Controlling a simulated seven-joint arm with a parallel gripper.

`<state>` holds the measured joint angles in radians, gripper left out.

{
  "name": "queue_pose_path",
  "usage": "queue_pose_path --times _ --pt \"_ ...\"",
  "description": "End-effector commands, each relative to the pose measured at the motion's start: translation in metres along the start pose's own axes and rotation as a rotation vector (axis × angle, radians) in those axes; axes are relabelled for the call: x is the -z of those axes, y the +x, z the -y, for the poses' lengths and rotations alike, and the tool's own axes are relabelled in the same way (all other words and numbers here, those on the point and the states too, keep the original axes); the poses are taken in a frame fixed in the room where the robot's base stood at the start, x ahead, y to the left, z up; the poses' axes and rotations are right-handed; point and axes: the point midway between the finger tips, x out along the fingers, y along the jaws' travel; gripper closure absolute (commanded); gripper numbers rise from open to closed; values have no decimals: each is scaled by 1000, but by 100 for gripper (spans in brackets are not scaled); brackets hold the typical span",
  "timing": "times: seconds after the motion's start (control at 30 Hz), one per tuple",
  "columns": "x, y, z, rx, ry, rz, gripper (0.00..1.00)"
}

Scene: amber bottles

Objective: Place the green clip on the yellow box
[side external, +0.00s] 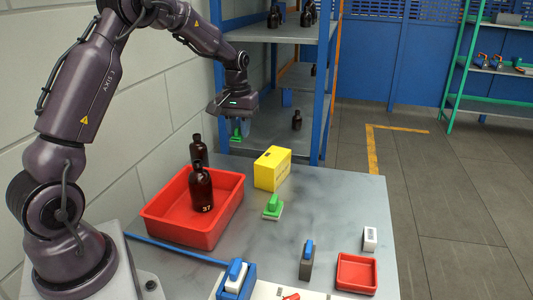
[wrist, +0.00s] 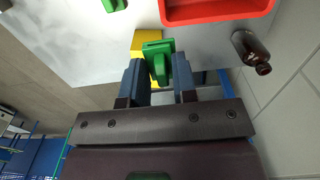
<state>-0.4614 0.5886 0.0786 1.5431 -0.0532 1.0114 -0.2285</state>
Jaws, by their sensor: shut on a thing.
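My gripper (side external: 238,128) is raised above the far edge of the grey table, up and left of the yellow box (side external: 273,169). It is shut on a green clip (wrist: 158,60), which sits between the two blue fingers in the wrist view and hangs below them in the side view (side external: 236,138). The yellow box stands upright on the table. In the wrist view the held clip partly hides the box (wrist: 146,39); the two look apart in the side view. A second green clip-like piece (side external: 272,206) rests on the table in front of the box.
A red tray (side external: 190,237) is left of the box, with amber bottles (side external: 201,190) in or behind it. A small red bin (side external: 356,274), a white block (side external: 370,239) and blue-topped pieces (side external: 307,258) stand nearer. Blue shelving (side external: 328,80) rises behind. Table right of the box is clear.

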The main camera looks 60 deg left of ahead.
Motion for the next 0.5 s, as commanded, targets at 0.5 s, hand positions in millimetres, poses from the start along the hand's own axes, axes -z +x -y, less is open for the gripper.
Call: queue_pose_path --times 0.5 --pt "91 68 -25 0 -1 2 96"
